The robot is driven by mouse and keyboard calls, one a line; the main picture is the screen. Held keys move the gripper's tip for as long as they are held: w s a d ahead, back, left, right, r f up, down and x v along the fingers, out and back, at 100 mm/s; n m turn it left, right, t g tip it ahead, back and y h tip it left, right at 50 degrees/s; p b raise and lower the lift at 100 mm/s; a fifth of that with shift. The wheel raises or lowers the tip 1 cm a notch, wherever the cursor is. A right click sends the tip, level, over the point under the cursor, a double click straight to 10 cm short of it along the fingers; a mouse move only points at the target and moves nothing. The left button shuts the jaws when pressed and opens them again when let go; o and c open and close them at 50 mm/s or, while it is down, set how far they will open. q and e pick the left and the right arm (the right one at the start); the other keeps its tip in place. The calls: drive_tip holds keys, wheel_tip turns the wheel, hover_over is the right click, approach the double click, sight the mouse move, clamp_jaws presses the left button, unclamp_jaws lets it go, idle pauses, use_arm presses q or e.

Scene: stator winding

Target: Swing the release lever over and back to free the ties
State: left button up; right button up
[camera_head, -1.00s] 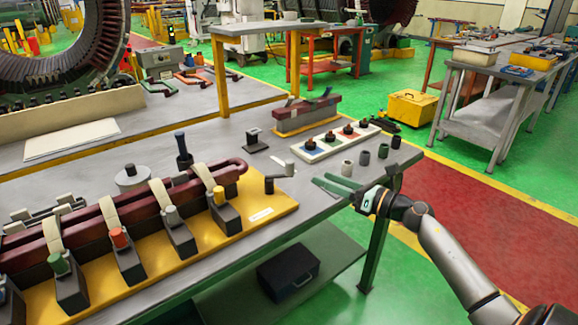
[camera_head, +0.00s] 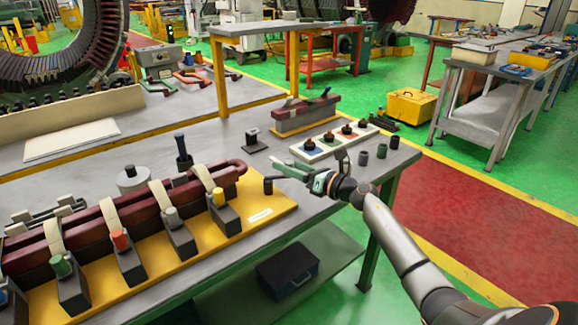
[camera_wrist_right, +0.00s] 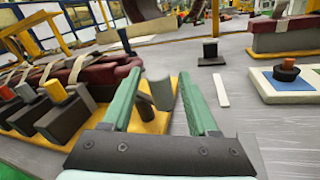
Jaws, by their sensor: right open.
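The release lever shows best in the right wrist view: a dark post (camera_wrist_right: 155,125) with an arm to a light grey knob (camera_wrist_right: 160,90). In the head view the dark post (camera_head: 268,186) stands at the right end of the yellow base (camera_head: 255,218); the gripper hides the knob. My right gripper (camera_head: 282,169) is open, its green fingers either side of the knob in the wrist view (camera_wrist_right: 157,80); contact cannot be told. Beige ties (camera_head: 155,202) cross the maroon coil (camera_head: 88,222), ending at dark blocks with coloured caps. My left gripper is not in view.
Dark cylinders (camera_head: 381,151) stand near the table's right edge. A white tray (camera_head: 335,138) with coloured squares and dark knobs lies behind my right gripper. A small dark stand (camera_head: 256,146) and a dark upright tool (camera_head: 183,160) stand behind the coil.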

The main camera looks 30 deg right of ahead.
drive_tip(key=shift+c, duration=0.4)
clamp_jaws()
